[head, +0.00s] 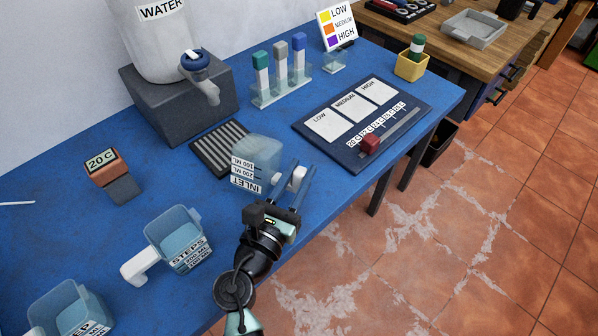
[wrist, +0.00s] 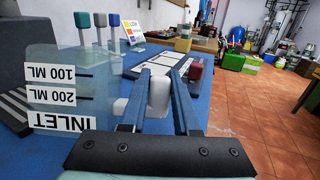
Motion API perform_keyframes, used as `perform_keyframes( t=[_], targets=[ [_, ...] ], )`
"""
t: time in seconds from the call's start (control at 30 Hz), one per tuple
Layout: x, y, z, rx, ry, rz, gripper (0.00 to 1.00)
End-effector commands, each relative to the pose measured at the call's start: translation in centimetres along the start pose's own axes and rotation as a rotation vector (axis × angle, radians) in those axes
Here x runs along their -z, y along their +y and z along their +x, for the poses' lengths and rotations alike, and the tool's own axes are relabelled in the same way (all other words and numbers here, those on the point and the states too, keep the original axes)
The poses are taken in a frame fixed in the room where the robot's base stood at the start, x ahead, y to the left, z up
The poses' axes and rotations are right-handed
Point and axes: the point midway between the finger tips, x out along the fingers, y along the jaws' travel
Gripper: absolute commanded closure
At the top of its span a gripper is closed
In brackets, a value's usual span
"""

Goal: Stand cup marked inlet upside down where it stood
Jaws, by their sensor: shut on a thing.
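The cup marked INLET (head: 258,152) is clear and bluish, near the middle of the blue table. It looks upside down: its closed end is up and the INLET label is at the lower end, below the 200 ML and 100 ML marks. It fills the left of the wrist view (wrist: 70,85). My gripper (head: 297,186) is shut on its white handle, a finger on each side; the handle shows between the fingers in the wrist view (wrist: 158,97). I cannot tell whether the rim touches the table.
A dark ribbed mat (head: 218,148) lies behind the cup, near the grey block (head: 180,110) under the water tank (head: 150,45). A dark chart board (head: 330,140) with a red slider (head: 370,144) lies right. The STEPS cup (head: 173,235) stands front left.

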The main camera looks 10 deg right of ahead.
Motion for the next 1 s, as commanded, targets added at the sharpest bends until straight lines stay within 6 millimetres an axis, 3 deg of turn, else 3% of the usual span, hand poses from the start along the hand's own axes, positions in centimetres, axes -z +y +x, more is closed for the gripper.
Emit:
perform_keyframes(
  t=[0.83, 0.87, 1.0],
  targets=[
    [1.3, 0.0, 0.0, 0.000, -0.001, 0.001, 1.00],
    [1.3, 0.0, 0.0, 0.000, -0.001, 0.001, 0.69],
    [1.2, 0.0, 0.0, 0.000, -0.001, 0.001, 0.43]
  ],
)
